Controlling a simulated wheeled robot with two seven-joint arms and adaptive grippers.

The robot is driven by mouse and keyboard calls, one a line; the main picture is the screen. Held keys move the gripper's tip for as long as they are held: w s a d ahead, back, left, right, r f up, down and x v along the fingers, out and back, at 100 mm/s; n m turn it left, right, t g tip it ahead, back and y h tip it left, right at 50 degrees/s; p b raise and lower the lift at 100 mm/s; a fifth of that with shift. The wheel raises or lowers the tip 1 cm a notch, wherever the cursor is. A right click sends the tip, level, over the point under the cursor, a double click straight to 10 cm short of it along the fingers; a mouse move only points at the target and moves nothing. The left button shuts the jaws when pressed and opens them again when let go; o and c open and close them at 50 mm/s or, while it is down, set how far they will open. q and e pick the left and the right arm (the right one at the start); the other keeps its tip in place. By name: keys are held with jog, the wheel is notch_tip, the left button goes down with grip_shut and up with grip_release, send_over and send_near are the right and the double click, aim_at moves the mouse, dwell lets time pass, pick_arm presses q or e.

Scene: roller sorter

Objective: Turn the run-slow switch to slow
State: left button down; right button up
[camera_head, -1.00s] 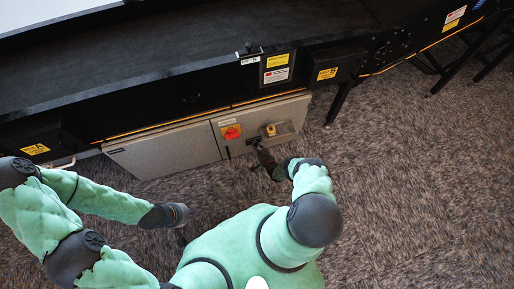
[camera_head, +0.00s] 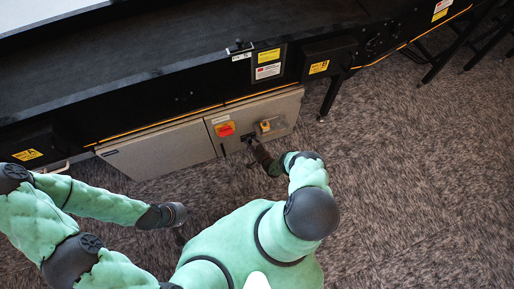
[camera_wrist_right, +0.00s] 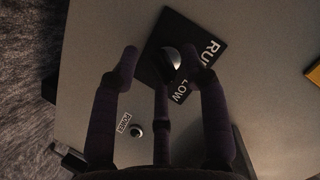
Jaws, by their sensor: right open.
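The run-slow switch is a dark round knob (camera_wrist_right: 172,62) on a black plate (camera_wrist_right: 205,27) with white lettering reading RUN and, partly covered, LOW. It is on the grey cabinet front. In the right wrist view my right gripper (camera_wrist_right: 160,62) is open, with fingers on both sides of the knob and another finger below it. I cannot tell whether any finger touches it. In the head view my right gripper (camera_head: 251,141) is at the cabinet front and hides most of the switch. My left gripper (camera_head: 178,214) hangs low left of my body; its fingers are not clear.
A red rotary switch (camera_head: 225,129) and a yellow-fronted device (camera_head: 265,126) flank the right gripper. A small round button (camera_wrist_right: 136,130) by a POWER label is below the knob. The black conveyor (camera_head: 150,80) overhangs the cabinet (camera_head: 160,152).

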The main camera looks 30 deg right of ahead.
jog(key=v, duration=1.1)
jog(key=shift+s, duration=0.35)
jog(key=shift+w+a+r, duration=0.15)
